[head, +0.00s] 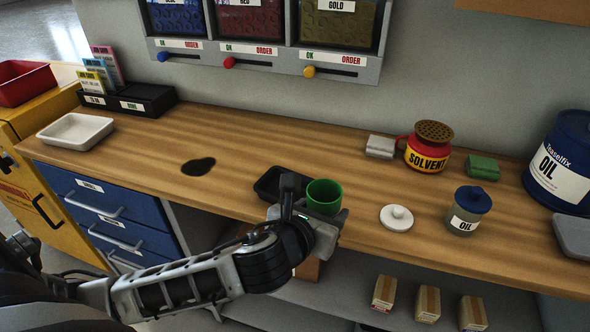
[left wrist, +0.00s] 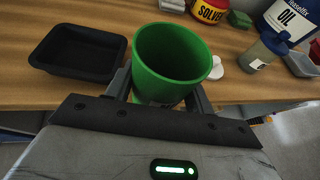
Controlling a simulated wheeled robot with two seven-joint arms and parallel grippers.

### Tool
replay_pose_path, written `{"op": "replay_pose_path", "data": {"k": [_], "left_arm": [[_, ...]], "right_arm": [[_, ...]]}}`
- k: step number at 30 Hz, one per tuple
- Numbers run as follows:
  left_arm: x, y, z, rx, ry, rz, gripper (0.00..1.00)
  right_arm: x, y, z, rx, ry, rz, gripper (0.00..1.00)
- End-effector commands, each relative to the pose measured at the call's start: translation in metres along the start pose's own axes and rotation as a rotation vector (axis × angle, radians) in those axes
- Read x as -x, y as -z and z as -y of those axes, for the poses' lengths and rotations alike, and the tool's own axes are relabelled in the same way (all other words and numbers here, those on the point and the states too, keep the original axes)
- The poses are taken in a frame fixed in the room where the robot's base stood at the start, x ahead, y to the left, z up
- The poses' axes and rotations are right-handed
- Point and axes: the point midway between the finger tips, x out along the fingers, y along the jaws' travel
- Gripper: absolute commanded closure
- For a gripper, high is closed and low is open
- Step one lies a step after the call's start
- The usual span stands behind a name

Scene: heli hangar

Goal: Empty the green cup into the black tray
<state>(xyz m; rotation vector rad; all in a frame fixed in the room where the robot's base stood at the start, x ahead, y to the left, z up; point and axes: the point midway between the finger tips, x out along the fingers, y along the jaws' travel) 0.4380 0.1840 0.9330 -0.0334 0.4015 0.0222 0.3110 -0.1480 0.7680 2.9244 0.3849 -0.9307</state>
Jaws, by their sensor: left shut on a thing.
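The green cup (head: 324,196) is upright in my left gripper (head: 312,214), near the front edge of the wooden workbench. In the left wrist view the cup (left wrist: 172,62) stands between the two fingers of my left gripper (left wrist: 158,92), which is shut on it. The part of its inside that shows is plain green; its bottom is hidden. The black tray (head: 268,184) lies on the bench just left of the cup, partly hidden by my left arm. In the left wrist view the tray (left wrist: 62,70) looks empty. My right gripper is not in view.
A white lid (head: 397,217), an oil jar (head: 468,211), a solvent can (head: 428,148) and a large oil drum (head: 562,165) stand to the right. A dark spill (head: 199,166) and a white tray (head: 76,131) are to the left. The bench between spill and black tray is clear.

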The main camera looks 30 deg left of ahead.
Motion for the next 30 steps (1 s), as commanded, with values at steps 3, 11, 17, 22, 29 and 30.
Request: {"op": "replay_pose_path", "data": {"k": [3,11,17,22,29,30], "left_arm": [[-0.033,-0.013,0.004,0.002,-0.012,0.002,0.74],[-0.080,-0.018,0.006,0.000,-0.027,0.005,0.74],[-0.087,-0.017,0.006,-0.001,-0.028,0.004,0.74],[-0.087,-0.016,0.006,0.000,-0.028,0.003,0.74],[-0.086,-0.017,0.003,0.041,-0.011,0.010,0.74],[-0.086,-0.017,0.002,0.054,-0.007,0.013,0.74]], "right_arm": [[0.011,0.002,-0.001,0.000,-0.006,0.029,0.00],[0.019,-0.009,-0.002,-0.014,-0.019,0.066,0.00],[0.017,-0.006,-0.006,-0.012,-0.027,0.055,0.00],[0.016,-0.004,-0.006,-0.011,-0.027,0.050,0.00],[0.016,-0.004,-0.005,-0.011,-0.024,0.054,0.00],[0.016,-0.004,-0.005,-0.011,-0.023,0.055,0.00]]}}
